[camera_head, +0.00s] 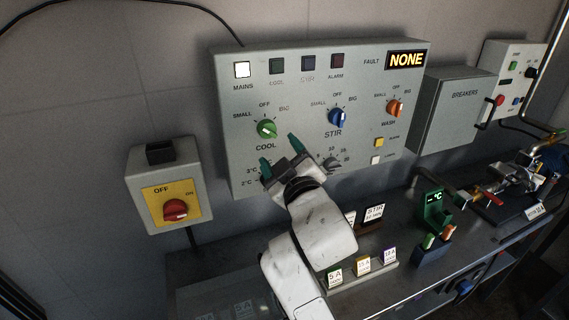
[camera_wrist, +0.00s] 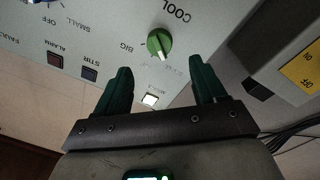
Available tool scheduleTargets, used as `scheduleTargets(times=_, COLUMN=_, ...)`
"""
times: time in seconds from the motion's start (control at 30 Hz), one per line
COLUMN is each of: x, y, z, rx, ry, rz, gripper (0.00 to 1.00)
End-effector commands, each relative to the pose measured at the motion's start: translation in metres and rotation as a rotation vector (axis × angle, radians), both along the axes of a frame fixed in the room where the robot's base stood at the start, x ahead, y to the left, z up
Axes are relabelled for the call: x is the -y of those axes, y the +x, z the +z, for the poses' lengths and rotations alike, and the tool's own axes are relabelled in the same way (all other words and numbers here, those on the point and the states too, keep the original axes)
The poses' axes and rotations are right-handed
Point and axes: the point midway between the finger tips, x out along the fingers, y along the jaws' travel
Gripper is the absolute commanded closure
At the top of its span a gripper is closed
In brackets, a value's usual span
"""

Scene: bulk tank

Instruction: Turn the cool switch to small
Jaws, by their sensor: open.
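The cool switch (camera_head: 267,129) is a green knob on the grey control panel, with SMALL to its upper left, OFF above and BIG to its upper right. In the wrist view the knob (camera_wrist: 158,43) lies beyond the fingertips, roughly in line with the gap between them. Its pale mark shows there on the picture's lower side; which label it points to I cannot tell surely. My gripper (camera_head: 280,153) is open and empty, with its green fingers just below and right of the knob in the head view. The fingers (camera_wrist: 162,83) also show apart in the wrist view. No contact with the knob shows.
The panel also bears a blue stir knob (camera_head: 339,118), an orange wash knob (camera_head: 396,108) and a lit MAINS lamp (camera_head: 242,69). A red rotary switch (camera_head: 175,210) sits on a box at left. A bench (camera_head: 220,290) with cards and tools lies below.

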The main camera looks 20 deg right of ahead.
Motion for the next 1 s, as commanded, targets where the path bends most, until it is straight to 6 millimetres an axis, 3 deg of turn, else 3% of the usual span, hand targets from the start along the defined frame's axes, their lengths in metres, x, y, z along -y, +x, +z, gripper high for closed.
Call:
scheduleTargets(times=0.2, x=-0.001, y=-0.020, z=-0.002, rx=0.001, ry=0.000, rz=0.001, gripper=0.30)
scheduleTargets(times=0.77, x=-0.001, y=-0.023, z=-0.004, rx=-0.006, ry=0.002, rz=-0.001, gripper=0.30)
scheduleTargets(times=0.87, x=0.006, y=-0.029, z=-0.024, rx=-0.063, ry=0.032, rz=-0.015, gripper=0.30)
scheduleTargets(times=1.0, x=0.029, y=-0.055, z=-0.089, rx=-0.250, ry=0.125, rz=-0.065, gripper=0.30)
